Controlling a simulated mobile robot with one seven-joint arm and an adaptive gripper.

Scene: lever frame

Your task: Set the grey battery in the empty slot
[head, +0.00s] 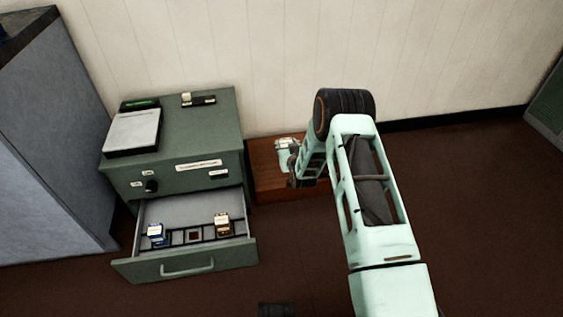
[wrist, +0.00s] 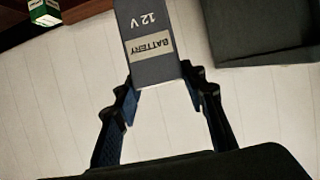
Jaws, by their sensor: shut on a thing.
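The grey battery (wrist: 152,45), labelled "BATTERY 12 V", is between the two fingers of my gripper (wrist: 160,86) in the wrist view. The fingers are shut on its sides near its labelled end. Its far end runs out of the top of that view. In the head view the arm's end is over the wooden box, and I cannot make out the battery there. The empty slot (head: 194,237) is a dark-framed square in the rack inside the open drawer (head: 185,265). A blue battery (head: 156,234) stands left of it and a brown-and-white battery (head: 222,224) right of it.
The drawer belongs to a green cabinet (head: 215,130) with a knob and labels. A pale-topped device (head: 132,130) and a small dark item (head: 198,100) are on top. The wooden box (head: 268,178) stands right of it. A green labelled block (wrist: 43,12) shows top left.

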